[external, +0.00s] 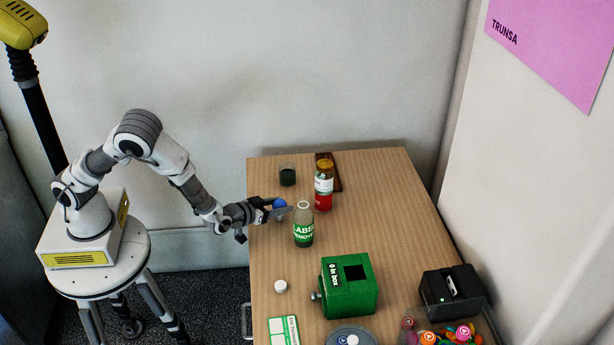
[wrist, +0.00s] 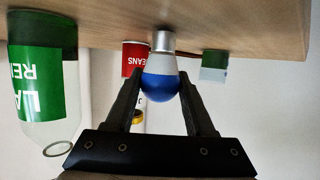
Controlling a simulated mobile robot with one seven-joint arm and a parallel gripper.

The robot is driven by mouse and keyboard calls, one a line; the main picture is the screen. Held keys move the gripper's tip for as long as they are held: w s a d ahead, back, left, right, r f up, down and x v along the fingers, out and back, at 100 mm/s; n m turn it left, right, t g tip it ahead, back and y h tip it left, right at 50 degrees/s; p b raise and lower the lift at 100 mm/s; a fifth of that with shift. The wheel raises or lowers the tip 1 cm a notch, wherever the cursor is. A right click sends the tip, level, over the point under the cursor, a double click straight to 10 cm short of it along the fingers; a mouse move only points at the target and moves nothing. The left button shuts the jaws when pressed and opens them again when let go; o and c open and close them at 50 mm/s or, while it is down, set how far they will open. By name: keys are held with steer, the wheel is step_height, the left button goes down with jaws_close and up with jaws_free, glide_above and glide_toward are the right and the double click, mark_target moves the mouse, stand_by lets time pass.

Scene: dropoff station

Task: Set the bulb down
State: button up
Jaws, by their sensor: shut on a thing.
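The bulb (external: 279,204) has a blue globe, a white middle and a silver metal cap; it also shows in the wrist view (wrist: 161,86). My gripper (external: 270,208) is shut on the bulb, with one finger on each side of it in the wrist view (wrist: 160,78). The wrist view is upside down. The bulb is upright, with its blue end up and its metal cap toward the wooden table (external: 385,200). The cap is at or very close to the tabletop; I cannot tell if it touches.
A green-labelled bottle (external: 303,228) stands close right of my gripper. A green box (external: 350,287), a white round piece (external: 281,286) and a black device (external: 453,292) are nearer the front. The table's right middle is clear.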

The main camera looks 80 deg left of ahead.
steer(key=shift+f, duration=0.15)
steer(key=o, duration=1)
steer(key=shift+o, duration=0.2)
steer(key=shift+d+r, duration=0.1)
steer(key=shift+r, duration=0.25)
steer(key=p+v, duration=0.2)
steer(key=v, duration=1)
